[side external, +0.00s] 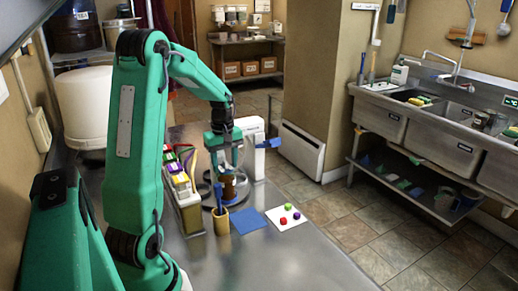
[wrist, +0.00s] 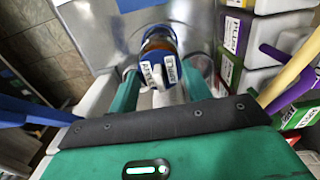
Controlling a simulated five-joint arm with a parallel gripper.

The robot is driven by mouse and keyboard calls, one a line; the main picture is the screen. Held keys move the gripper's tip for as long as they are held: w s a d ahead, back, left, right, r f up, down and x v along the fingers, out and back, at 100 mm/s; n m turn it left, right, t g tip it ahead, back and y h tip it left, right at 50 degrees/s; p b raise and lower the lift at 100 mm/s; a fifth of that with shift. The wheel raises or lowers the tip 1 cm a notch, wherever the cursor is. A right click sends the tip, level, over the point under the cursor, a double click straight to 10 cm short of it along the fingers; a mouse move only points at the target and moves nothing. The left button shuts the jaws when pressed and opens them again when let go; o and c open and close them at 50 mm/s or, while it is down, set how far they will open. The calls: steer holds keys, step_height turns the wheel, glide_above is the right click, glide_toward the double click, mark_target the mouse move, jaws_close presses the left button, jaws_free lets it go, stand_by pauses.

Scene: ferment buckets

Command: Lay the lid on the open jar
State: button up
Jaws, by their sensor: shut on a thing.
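My gripper (side external: 226,166) points down over the metal bench, with its fingers in close at the brown jar (side external: 241,188). In the wrist view the green fingers (wrist: 159,92) stand either side of a blue piece with white labels, which appears to be the lid (wrist: 160,72). They are shut on it. The brown jar also shows just beyond it in the wrist view (wrist: 158,44), inside a blue rim. The lid is small and partly hidden in the side view. I cannot tell whether it touches the jar.
A yellow cup (side external: 221,222) with blue-handled tools stands close in front. A rack of coloured, labelled things (side external: 188,205) is to the left. A blue mat (side external: 249,221) and a white board (side external: 286,218) with small coloured pieces lie right. The bench front is clear.

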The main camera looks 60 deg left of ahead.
steer(key=o, duration=1.5)
steer(key=shift+r, duration=4)
